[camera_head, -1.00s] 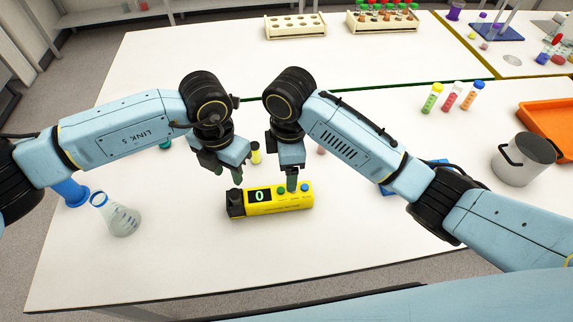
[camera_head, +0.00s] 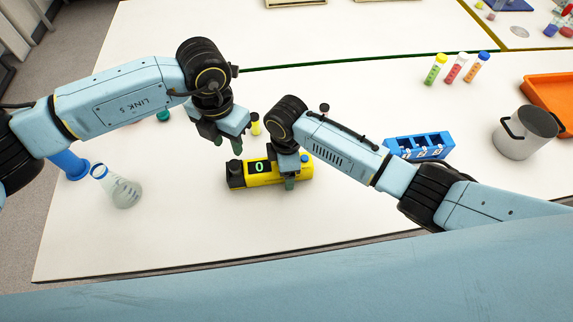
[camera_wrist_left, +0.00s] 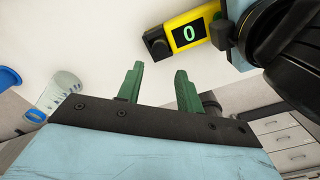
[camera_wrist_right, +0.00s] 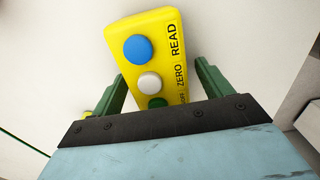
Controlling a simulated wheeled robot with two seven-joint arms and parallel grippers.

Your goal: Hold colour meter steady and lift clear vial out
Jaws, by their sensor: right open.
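The yellow colour meter (camera_head: 262,178) lies on the white table, with a black end at its left and a display reading 0. The right wrist view shows its blue, white and green buttons (camera_wrist_right: 138,49). My right gripper (camera_head: 289,183) is open, its fingers on either side of the meter's button end; contact cannot be told. My left gripper (camera_head: 228,147) is open and empty, above and beyond the meter's black end, with its fingers apart in the left wrist view (camera_wrist_left: 158,88). I cannot make out a clear vial in the meter's black end (camera_wrist_left: 157,44).
A small yellow-capped vial (camera_head: 255,125) stands behind the meter. A conical flask (camera_head: 122,190) is at the left. A blue rack (camera_head: 420,146), a metal pot (camera_head: 524,135), an orange tray (camera_head: 550,95) and capped tubes (camera_head: 456,69) are at the right. The table in front is clear.

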